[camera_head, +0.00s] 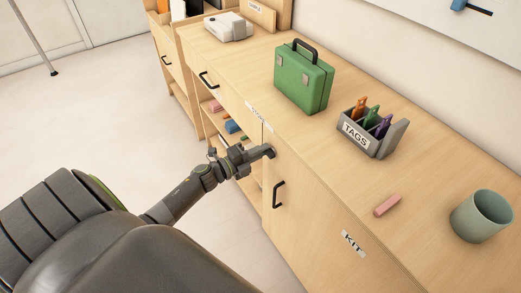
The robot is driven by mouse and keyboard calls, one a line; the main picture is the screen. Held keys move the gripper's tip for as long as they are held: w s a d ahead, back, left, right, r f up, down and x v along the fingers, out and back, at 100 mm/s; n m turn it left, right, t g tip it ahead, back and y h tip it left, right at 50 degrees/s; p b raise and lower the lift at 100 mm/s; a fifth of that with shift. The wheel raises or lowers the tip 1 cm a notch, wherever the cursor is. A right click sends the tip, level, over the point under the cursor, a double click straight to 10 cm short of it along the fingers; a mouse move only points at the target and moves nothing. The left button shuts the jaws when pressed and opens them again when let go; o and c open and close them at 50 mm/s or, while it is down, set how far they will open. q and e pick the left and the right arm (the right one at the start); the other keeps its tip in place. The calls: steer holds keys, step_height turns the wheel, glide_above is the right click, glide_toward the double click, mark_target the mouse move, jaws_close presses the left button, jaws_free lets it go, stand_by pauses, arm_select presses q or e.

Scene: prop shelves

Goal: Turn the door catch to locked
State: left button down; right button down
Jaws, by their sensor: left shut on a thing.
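The cabinet door (300,221) is light wood with a black pull handle (278,195) and closes the front of the low cabinet below the "KIT" label. My left gripper (262,153) is at the door's upper left edge, near the cabinet's top front edge. It is shut on the door catch, a small grey knob (269,151). The fingers hide most of the catch, so I cannot tell which way it is turned. My right gripper is not in view.
On the cabinet top (330,180) stand a green case (303,82), a grey "TAGS" holder (372,136), a pink block (387,205) and a green-grey cup (481,215). Open shelves (226,122) with small coloured items lie left of the door. The floor (90,110) at left is clear.

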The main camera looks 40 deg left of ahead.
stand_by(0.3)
arm_select(q)
steer(key=c, duration=1.5)
jaws_free()
steer(key=shift+b+v, duration=1.2)
steer(key=shift+v, duration=7.5)
steer(key=shift+f, duration=0.1)
